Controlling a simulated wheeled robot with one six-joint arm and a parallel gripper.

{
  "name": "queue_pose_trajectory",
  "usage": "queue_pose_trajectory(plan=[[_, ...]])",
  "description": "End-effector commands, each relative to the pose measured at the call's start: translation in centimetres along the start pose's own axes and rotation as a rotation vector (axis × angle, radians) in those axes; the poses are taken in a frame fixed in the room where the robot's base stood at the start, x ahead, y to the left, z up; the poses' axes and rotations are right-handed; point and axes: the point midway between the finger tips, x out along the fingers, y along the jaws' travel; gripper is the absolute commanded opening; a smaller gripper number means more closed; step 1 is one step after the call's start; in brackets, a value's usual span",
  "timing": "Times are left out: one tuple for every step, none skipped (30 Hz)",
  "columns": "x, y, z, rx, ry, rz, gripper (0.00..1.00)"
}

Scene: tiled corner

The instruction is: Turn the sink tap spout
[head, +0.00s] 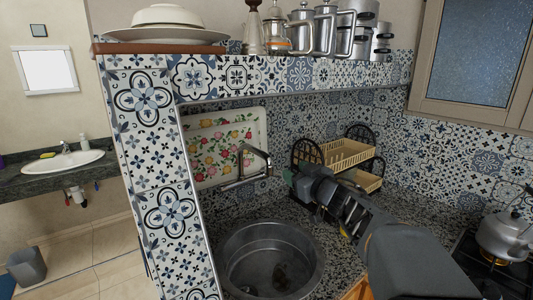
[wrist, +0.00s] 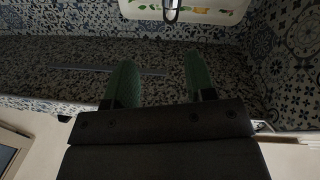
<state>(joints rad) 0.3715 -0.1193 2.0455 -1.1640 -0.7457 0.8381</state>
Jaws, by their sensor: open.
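A dark curved piece at the top of that view, in front of a pale floral panel, looks like the spout (wrist: 172,10). My arm hides part of the counter.
A floral tray (head: 204,137) leans on the wall behind the tap. A two-tier rack (head: 348,154) stands behind my gripper. A tiled pillar (head: 152,155) rises left of the sink, and a tiled shelf (head: 290,75) crosses above. A kettle (head: 503,236) sits on the stove at right.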

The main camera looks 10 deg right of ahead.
Motion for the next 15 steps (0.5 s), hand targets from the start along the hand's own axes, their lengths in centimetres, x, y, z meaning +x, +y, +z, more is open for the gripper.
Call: queue_pose_trajectory(plan=[[0.1,0.1,-0.2,0.001,0.008,-0.028,0.50],[0.1,0.0,-0.3,0.001,0.011,-0.045,0.50],[0.2,-0.1,-0.3,0.002,0.015,-0.062,0.50],[0.4,-0.2,-0.4,0.002,0.018,-0.073,0.50],[0.6,-0.2,-0.4,0.003,0.019,-0.080,0.50],[0.9,-0.3,-0.4,0.003,0.020,-0.087,0.50],[1.3,-0.4,-0.4,0.004,0.020,-0.091,0.50],[1.7,-0.4,-0.5,0.004,0.021,-0.094,0.50],[2.3,-0.5,-0.5,0.004,0.022,-0.095,0.50],[2.9,-0.6,-0.5,0.005,0.021,-0.095,0.50],[3.4,-0.6,-0.5,0.004,0.021,-0.095,0.50],[4.2,-0.7,-0.5,0.005,0.021,-0.095,0.50],[4.8,-0.7,-0.6,0.004,0.022,-0.094,0.50],[5.4,-0.8,-0.5,0.004,0.020,-0.094,0.50],[6.2,-0.9,-0.6,0.004,0.021,-0.094,0.50]])
